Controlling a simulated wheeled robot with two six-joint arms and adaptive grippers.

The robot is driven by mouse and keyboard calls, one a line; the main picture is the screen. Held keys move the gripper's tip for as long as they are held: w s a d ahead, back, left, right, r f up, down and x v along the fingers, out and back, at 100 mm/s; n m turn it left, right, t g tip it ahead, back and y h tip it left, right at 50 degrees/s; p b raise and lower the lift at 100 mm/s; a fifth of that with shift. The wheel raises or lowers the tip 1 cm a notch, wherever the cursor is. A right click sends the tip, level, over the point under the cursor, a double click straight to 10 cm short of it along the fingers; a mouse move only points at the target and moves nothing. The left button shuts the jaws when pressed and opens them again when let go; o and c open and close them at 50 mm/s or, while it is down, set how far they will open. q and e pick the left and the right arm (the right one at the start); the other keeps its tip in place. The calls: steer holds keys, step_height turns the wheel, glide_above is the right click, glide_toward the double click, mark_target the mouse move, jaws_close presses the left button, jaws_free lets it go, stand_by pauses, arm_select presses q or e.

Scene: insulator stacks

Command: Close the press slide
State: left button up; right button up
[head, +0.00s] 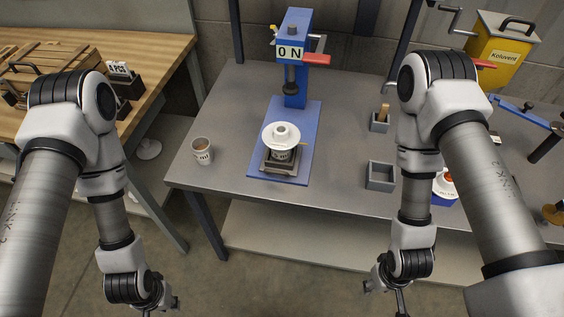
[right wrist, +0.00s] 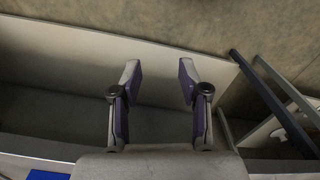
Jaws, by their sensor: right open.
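The press slide (head: 276,167) sits at the front end of that plate, forward of the ram, and bears a white insulator stack (head: 281,137). My right gripper (right wrist: 160,72) is open and empty, below the table's front edge. My left gripper (head: 158,304) is at the bottom of the head view, away from the press; its fingers are mostly cut off.
A cup (head: 202,150) stands left of the press. A wooden bench (head: 150,60) is at left.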

steer(key=w+n, duration=0.1)
steer(key=w+n+t, duration=0.1)
steer(key=n, duration=0.1)
steer(key=w+a+n+t, duration=0.1)
steer(key=w+n, duration=0.1)
steer(key=shift+r+y, duration=0.25)
steer(key=shift+y, duration=0.05)
jaws_close()
steer(key=w+a+r+n+t+y+b, duration=0.3)
steer(key=w+a+r+n+t+y, duration=0.55)
steer(key=w+a+r+n, duration=0.65)
steer(key=w+a+f+p, duration=0.1)
steer(key=w+f, duration=0.1)
steer(key=w+f+n+p, duration=0.1)
steer(key=w, duration=0.1)
steer(key=w+a+f+n, duration=0.1)
steer(key=w+f, duration=0.1)
steer(key=w, duration=0.1)
steer(key=shift+a+f+t+p, duration=0.3)
steer(key=shift+t+p, duration=0.05)
steer(key=shift+p, duration=0.05)
steer(key=shift+w+d+f, duration=0.15)
steer(key=shift+w+f, duration=0.1)
steer(key=shift+w, duration=0.1)
